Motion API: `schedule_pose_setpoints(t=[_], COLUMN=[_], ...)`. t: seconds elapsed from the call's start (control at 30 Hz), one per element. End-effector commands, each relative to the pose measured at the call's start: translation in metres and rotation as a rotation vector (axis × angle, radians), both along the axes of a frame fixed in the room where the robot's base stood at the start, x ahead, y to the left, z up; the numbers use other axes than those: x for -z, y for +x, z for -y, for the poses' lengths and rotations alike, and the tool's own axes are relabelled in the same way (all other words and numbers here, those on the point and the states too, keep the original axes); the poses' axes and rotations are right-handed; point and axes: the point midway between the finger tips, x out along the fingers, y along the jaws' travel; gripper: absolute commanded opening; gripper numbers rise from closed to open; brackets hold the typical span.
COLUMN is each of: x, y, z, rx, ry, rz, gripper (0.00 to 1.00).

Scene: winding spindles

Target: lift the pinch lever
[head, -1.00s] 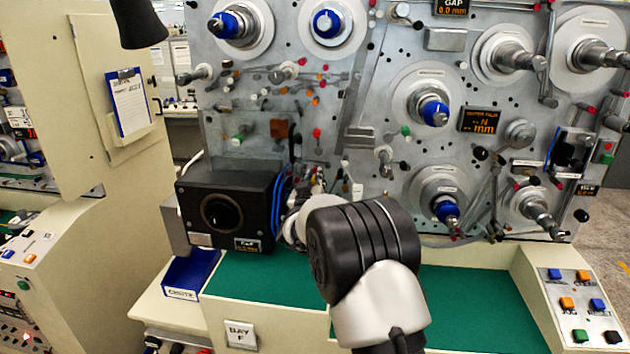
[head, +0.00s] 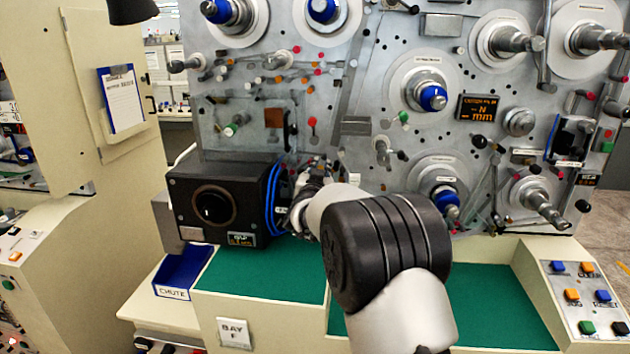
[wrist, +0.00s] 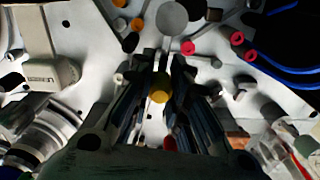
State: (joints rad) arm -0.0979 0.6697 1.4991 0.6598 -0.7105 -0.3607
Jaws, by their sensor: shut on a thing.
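My gripper (wrist: 162,66) is in front of the grey machine panel. In the wrist view its dark fingers are closed around a small yellow-ended knob (wrist: 159,90), which appears to be the end of the pinch lever. The lever's shaft and pivot are mostly hidden by the fingers. In the head view my gripper (head: 308,186) is small beside the black box, and my arm hides part of it. The knob cannot be made out there.
The black box (head: 205,206) with a dial and blue cables (head: 273,198) is just left of my gripper. Several pegs and spindles (head: 432,97) stick out of the panel. A blue chute bin (head: 183,270) and a green work surface (head: 255,277) lie below.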

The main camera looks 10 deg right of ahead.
Motion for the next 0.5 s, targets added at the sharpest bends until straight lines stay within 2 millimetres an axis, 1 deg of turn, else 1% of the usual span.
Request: schedule_pose_setpoints(t=[0.03,0.2,0.5], x=[0.002,0.004,0.006], y=[-0.001,-0.004,-0.007], z=[0.004,0.012,0.022], rx=[0.002,0.002,0.003], ry=[0.041,0.182,0.369], rz=[0.020,0.066,0.127], gripper=[0.00,0.00,0.00])
